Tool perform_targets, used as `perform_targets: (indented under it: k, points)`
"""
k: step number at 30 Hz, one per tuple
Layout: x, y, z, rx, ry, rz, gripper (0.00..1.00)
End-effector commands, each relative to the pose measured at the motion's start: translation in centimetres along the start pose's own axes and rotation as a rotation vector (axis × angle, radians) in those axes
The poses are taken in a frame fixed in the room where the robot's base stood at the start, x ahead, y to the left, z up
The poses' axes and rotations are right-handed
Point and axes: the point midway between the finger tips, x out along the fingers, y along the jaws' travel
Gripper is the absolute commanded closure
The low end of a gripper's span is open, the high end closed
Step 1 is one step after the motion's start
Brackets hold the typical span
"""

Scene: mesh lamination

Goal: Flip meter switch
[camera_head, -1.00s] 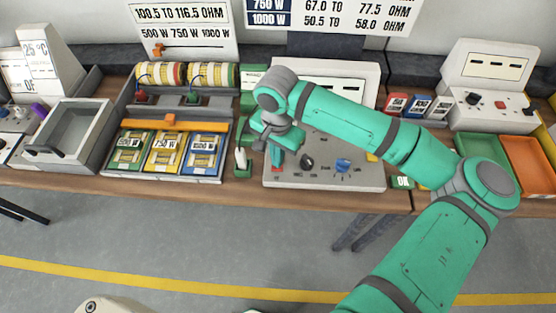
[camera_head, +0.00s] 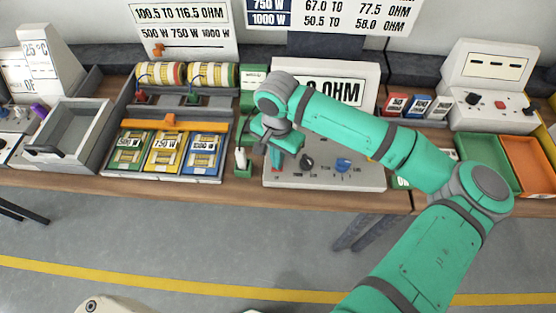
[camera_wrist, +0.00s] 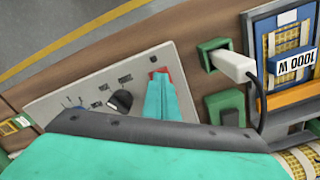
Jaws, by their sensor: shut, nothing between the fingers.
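The meter (camera_head: 340,178) is a grey sloped panel with knobs at mid-table, and its upright display (camera_head: 349,92) reads "0 OHM" with its left part hidden behind my arm. A red switch (camera_wrist: 154,75) sits at one end of the panel, largely covered by my gripper. My gripper (camera_head: 277,165) is shut and empty, pointing down at the switch. In the wrist view the teal fingers (camera_wrist: 160,80) are together right against or just over the red part; I cannot tell if they touch. The switch's exact position is hidden.
A green holder with a white plug (camera_head: 242,160) stands just left of the meter. A tray of labelled coils (camera_head: 150,175) lies further left.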

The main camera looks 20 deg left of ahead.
Motion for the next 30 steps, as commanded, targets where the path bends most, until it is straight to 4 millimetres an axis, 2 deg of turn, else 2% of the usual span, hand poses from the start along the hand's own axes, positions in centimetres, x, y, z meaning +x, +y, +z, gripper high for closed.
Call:
perform_targets:
  k: [5, 30]
  points:
    - [-0.2, 0.0, 0.0, 0.001, 0.0, 0.001, 1.0]
    - [-6.0, 0.0, 0.0, 0.001, 0.0, 0.0, 1.0]
